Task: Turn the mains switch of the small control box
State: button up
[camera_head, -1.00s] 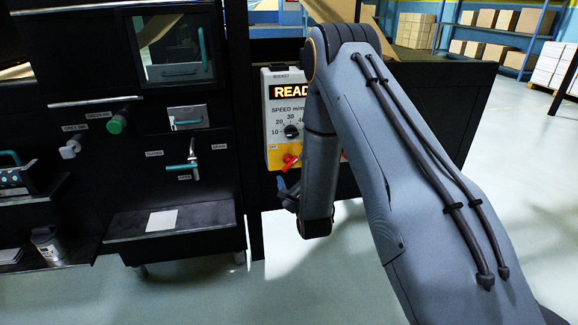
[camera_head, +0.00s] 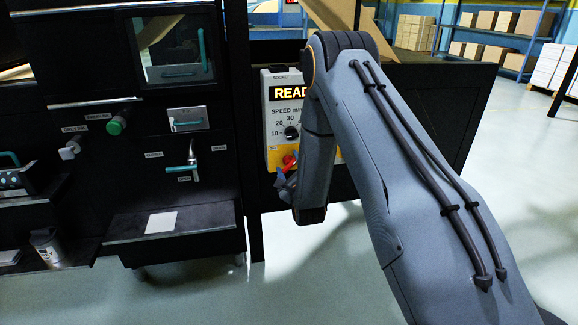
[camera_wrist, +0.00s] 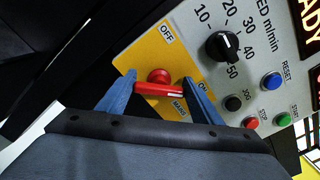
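The small control box (camera_head: 270,128) is grey-white with a yellow lower panel and hangs right of the dark machine. Its red mains switch (camera_wrist: 160,89) sits on the yellow panel in the wrist view, between the OFF and ON labels. A white mark shows on the handle's right end, on the side of the ON label. My gripper (camera_wrist: 158,82) is open, with one blue finger at each end of the red handle. I cannot tell whether either finger touches it. In the head view my gripper (camera_head: 284,182) is partly hidden, just below the switch (camera_head: 289,163).
A black speed knob (camera_wrist: 222,46), a blue reset button (camera_wrist: 271,81) and several smaller buttons lie right of the switch. The dark machine (camera_head: 225,170) stands close on the left.

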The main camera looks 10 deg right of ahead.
jog(key=shift+n, duration=0.4)
jog(key=n, duration=0.3)
jog(key=shift+f+n, duration=0.1)
jog(key=shift+n, duration=0.3)
jog(key=n, duration=0.4)
jog(key=shift+a+f+p, duration=0.1)
jog(key=shift+p, duration=0.3)
jog(key=n, duration=0.5)
jog(key=shift+f, duration=0.15)
jog(key=n, duration=0.4)
jog(key=shift+f+p, duration=0.1)
jog(key=shift+p, duration=0.2)
jog(key=shift+n, duration=0.3)
jog(key=o, duration=1.1)
jog(key=shift+c, duration=0.2)
